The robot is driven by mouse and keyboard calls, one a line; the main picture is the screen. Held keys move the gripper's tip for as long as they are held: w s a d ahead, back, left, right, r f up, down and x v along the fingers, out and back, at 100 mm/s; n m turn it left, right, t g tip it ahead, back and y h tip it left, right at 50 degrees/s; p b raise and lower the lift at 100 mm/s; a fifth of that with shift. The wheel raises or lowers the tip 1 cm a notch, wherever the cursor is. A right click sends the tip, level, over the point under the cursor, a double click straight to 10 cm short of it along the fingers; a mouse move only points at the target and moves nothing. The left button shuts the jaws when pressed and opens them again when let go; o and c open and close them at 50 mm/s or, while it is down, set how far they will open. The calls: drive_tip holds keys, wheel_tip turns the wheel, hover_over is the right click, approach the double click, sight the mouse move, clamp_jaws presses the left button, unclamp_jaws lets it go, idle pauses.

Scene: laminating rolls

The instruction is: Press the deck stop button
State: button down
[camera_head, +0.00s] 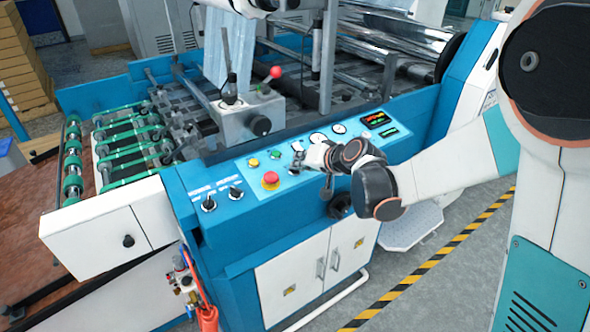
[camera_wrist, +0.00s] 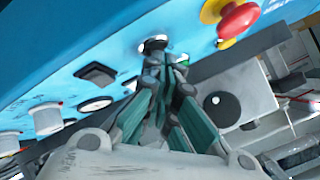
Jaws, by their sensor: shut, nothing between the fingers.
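The blue control panel (camera_head: 240,172) of the laminating machine carries a red mushroom button (camera_head: 270,180) on a yellow base; it also shows in the wrist view (camera_wrist: 237,18). A small yellow button (camera_head: 254,162) and a green button (camera_head: 275,154) sit behind it. I cannot read which one is labelled deck stop. My gripper (camera_head: 300,158) is shut and empty, low over the panel to the right of the red button. In the wrist view its fingertips (camera_wrist: 163,58) are close to a round metal-ringed button (camera_wrist: 153,42); I cannot tell whether they touch.
Two black rotary switches (camera_head: 222,198) are at the panel's left. Round gauges (camera_head: 318,137) and a small display (camera_head: 375,119) are at its right. A grey box with a red-knobbed lever (camera_head: 274,72) stands behind the panel. White cabinet doors (camera_head: 315,262) are below.

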drive_tip(key=shift+r, duration=0.1)
drive_tip(key=shift+s+d+r+p, duration=0.1)
drive_tip(key=shift+s+r+p, duration=0.05)
drive_tip(key=shift+r+p, duration=0.5)
drive_tip(key=shift+s+d+r+p, duration=0.15)
drive_tip(key=shift+r+p, duration=0.4)
drive_tip(key=shift+r, duration=0.3)
drive_tip(key=shift+s+d+r+p, duration=0.1)
drive_tip(key=shift+s+r+p, duration=0.05)
drive_tip(key=shift+r+p, duration=0.55)
drive_tip(key=shift+s+d+r+p, duration=0.15)
drive_tip(key=shift+r+p, duration=0.25)
drive_tip(key=shift+r, duration=0.55)
drive_tip(key=shift+a, duration=0.1)
